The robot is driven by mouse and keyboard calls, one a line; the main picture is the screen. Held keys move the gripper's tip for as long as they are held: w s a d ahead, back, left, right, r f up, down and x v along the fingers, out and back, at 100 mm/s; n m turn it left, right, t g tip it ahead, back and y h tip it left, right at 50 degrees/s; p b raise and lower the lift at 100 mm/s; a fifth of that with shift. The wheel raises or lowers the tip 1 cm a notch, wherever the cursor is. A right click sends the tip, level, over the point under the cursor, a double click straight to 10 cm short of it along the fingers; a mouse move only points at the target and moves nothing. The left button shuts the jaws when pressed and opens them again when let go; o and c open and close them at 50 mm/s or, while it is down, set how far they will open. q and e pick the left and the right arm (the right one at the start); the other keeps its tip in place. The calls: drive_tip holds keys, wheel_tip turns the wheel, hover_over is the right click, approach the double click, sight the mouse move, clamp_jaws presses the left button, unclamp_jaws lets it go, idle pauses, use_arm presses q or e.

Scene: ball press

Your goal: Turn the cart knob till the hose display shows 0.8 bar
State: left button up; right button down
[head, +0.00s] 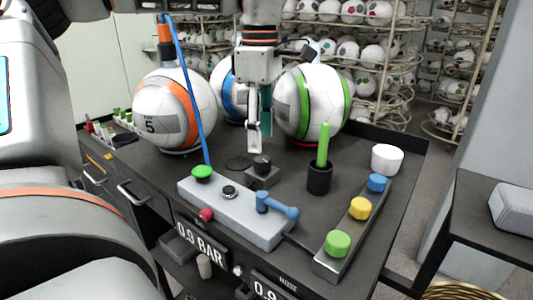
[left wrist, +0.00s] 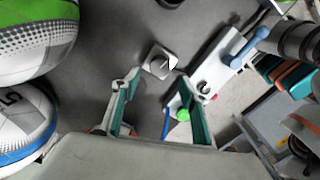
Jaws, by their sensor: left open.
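A dark knob (head: 262,163) sits on a small grey block on the cart top; it also shows in the left wrist view (left wrist: 160,60). A second black knob (head: 229,192) is on the light grey panel. I cannot tell from labels which is the cart knob. My left gripper (head: 260,143) points down just above and behind the block; its open, empty fingers (left wrist: 158,76) show no contact with the knob. A front display (head: 200,243) reads 0.9 BAR. The display marked HOSE (head: 268,287) begins 0.9 and is cut off by the picture edge. My right gripper is out of view.
The grey panel (head: 235,215) carries a green cap with a blue hose, a red button and a blue lever (head: 277,205). A black cup (head: 319,177), white bowl (head: 387,159) and button strip (head: 330,262) stand to the right. Balls (head: 175,110) stand behind and left.

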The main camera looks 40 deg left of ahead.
sight(261, 159)
use_arm(q)
wheel_tip(261, 159, down, 6)
drive_tip(key=shift+w+r+b, duration=0.1)
drive_tip(key=shift+r+b, duration=0.05)
drive_tip(key=shift+b, duration=0.15)
drive_tip(key=c, duration=1.1)
